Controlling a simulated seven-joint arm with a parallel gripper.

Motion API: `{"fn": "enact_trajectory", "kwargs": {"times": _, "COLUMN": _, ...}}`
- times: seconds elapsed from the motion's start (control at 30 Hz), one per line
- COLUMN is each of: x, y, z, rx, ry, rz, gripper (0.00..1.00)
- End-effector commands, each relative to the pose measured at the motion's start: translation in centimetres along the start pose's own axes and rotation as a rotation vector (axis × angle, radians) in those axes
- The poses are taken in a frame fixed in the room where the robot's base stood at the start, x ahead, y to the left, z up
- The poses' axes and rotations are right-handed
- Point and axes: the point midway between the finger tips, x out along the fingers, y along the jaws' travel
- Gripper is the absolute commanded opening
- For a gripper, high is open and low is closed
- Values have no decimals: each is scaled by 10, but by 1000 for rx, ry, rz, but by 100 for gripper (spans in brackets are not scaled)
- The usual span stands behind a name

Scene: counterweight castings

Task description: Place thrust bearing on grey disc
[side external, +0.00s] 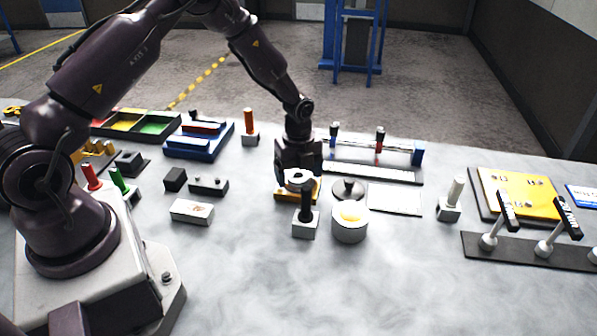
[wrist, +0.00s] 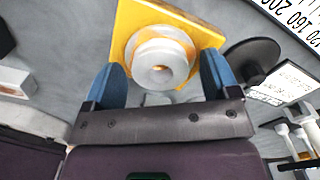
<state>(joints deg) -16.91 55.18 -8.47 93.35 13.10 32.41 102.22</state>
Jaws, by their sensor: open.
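The thrust bearing, a pale ring (side external: 299,179) with a centre hole, sits on a yellow square plate (side external: 283,195). In the wrist view the bearing (wrist: 147,48) and the yellow plate (wrist: 126,22) lie just ahead of my gripper. My gripper (side external: 298,172) is open over the plate, its two blue fingers (wrist: 163,78) one on each side of the bearing. I cannot tell whether they touch it. A dark grey disc (side external: 339,194) with a small centre knob lies to the right. It also shows right of the plate in the wrist view (wrist: 252,62).
A black-handled post on a grey block (side external: 305,228) and a round pale container (side external: 349,232) stand close in front. A white card (side external: 395,199) lies right of the disc. A rail with several posts (side external: 379,150) stands behind. The front counter is clear.

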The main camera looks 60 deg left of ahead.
Motion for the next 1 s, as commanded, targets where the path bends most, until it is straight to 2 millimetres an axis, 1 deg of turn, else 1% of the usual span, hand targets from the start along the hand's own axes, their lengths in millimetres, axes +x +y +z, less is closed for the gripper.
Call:
{"fn": "enact_trajectory", "kwargs": {"times": 0.13, "x": -5, "y": 0, "z": 0, "rx": 0, "ry": -1, "rz": -1, "gripper": 81}}
{"fn": "enact_trajectory", "kwargs": {"times": 0.23, "x": -17, "y": -1, "z": 1, "rx": -1, "ry": -1, "rz": -4, "gripper": 81}}
{"fn": "enact_trajectory", "kwargs": {"times": 0.37, "x": -44, "y": -1, "z": 1, "rx": 0, "ry": -2, "rz": -5, "gripper": 81}}
{"fn": "enact_trajectory", "kwargs": {"times": 0.5, "x": -75, "y": -1, "z": 1, "rx": -1, "ry": -2, "rz": -5, "gripper": 81}}
{"fn": "enact_trajectory", "kwargs": {"times": 0.6, "x": -94, "y": 0, "z": 0, "rx": 0, "ry": -2, "rz": -4, "gripper": 81}}
{"fn": "enact_trajectory", "kwargs": {"times": 0.7, "x": -109, "y": 0, "z": 1, "rx": -1, "ry": -1, "rz": -3, "gripper": 81}}
{"fn": "enact_trajectory", "kwargs": {"times": 0.8, "x": -118, "y": 0, "z": 0, "rx": 0, "ry": 0, "rz": -2, "gripper": 81}}
{"fn": "enact_trajectory", "kwargs": {"times": 1.0, "x": -128, "y": 1, "z": -1, "rx": -10, "ry": -4, "rz": -3, "gripper": 81}}
